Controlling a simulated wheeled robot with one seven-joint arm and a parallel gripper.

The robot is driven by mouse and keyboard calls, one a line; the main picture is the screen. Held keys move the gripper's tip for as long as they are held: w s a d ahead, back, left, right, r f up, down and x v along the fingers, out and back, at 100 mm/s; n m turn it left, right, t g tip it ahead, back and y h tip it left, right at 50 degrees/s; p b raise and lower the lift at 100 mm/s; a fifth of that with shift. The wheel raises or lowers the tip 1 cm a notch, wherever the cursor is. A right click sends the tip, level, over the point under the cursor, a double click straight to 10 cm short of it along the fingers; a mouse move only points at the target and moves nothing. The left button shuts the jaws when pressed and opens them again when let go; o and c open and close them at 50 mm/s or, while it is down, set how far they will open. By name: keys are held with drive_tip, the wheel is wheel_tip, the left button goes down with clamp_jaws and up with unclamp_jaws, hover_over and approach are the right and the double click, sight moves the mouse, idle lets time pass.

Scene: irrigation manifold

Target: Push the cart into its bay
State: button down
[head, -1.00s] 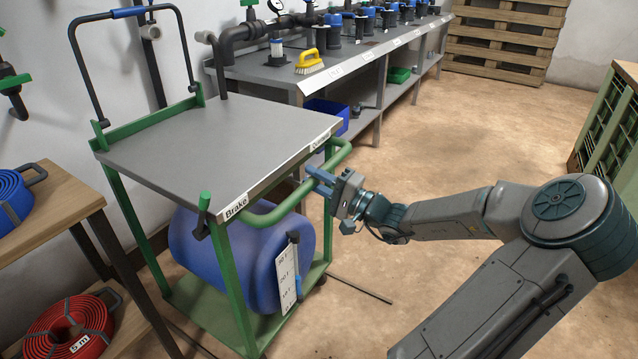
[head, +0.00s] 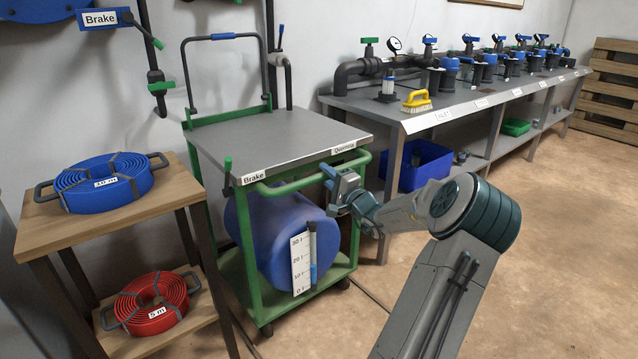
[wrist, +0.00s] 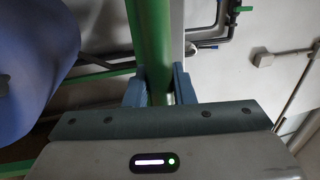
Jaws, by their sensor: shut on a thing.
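The cart has a grey top (head: 275,142), a green frame and a blue drum (head: 290,235) on its lower deck. It stands against the back wall, between the wooden rack and the workbench. A black hoop with a blue grip rises at its back. My gripper (head: 329,176) is shut on the green front rail (head: 290,187), near its right end. The wrist view shows the rail (wrist: 150,45) between the two fingers (wrist: 150,90). A green-tipped brake lever (head: 228,166) stands at the front left corner. The bay's limits cannot be made out clearly.
A wooden rack (head: 115,218) with a blue hose coil (head: 104,182) and a red hose coil (head: 152,302) is close at left. The workbench (head: 450,105) is at right, with a blue bin (head: 420,165) below. A thin dark strip (head: 375,298) lies on the floor. Floor at right is clear.

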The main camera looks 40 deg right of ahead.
drive_tip(key=shift+w+r, duration=0.25)
drive_tip(key=c, duration=1.3)
unclamp_jaws()
drive_tip(key=shift+w+f, duration=0.1)
drive_tip(key=shift+o, duration=0.2)
drive_tip(key=shift+w+a, duration=0.1)
drive_tip(key=shift+w, duration=0.05)
drive_tip(key=shift+f, duration=0.1)
drive_tip(key=shift+s, duration=0.25)
drive_tip(key=shift+s, duration=0.35)
drive_tip(key=d+p+v, duration=0.1)
drive_tip(key=p+v, duration=0.2)
drive_tip(key=v, duration=0.9)
drive_tip(key=shift+s+a+f, duration=0.15)
drive_tip(key=shift+s+a, duration=0.3)
